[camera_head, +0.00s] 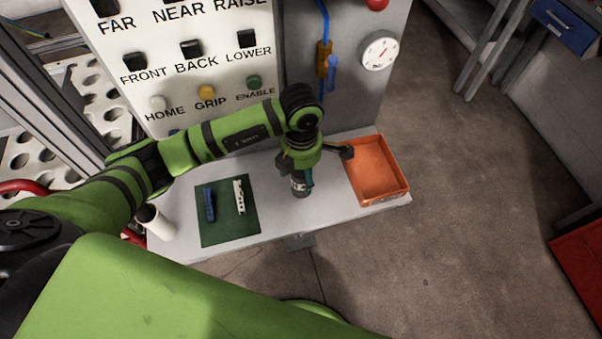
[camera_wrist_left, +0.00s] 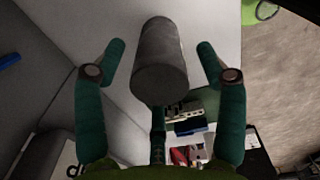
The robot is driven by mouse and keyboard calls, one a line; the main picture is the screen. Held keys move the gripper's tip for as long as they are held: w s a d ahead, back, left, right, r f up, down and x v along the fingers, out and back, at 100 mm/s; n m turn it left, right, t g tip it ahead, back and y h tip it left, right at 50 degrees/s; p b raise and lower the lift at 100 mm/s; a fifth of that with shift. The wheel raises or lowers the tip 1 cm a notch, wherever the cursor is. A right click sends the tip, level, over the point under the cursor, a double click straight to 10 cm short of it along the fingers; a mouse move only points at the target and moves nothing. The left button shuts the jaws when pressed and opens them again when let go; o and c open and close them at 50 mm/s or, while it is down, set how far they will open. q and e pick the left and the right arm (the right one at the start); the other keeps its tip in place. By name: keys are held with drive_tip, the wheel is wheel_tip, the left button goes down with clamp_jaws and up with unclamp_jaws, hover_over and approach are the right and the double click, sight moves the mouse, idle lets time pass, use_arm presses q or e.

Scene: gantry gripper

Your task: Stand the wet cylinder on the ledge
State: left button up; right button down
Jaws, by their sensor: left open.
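A grey cylinder (camera_wrist_left: 160,62) shows between the two teal fingers of my left gripper (camera_wrist_left: 161,46) in the left wrist view. There is a gap on each side, so the fingers are open and do not grip it. In the head view my left gripper (camera_head: 304,181) points down over the pale ledge (camera_head: 272,207), with a grey cylindrical shape at its fingers. The gripper partly hides it, and I cannot tell whether its base touches the ledge. My right gripper is not in view.
An orange tray (camera_head: 377,172) sits on the ledge right of the gripper. A green mat (camera_head: 226,229) with a blue piece (camera_head: 209,204) and a white piece (camera_head: 239,197) lies left. A white cylinder (camera_head: 156,222) is at the left end. A button panel (camera_head: 180,65) rises behind.

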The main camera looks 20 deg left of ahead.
use_arm(q)
wheel_tip(320, 180, up, 10)
drive_tip(key=b, duration=0.3)
drive_tip(key=shift+f, duration=0.2)
drive_tip(key=shift+r, duration=0.5)
drive_tip(key=shift+s+f, duration=0.1)
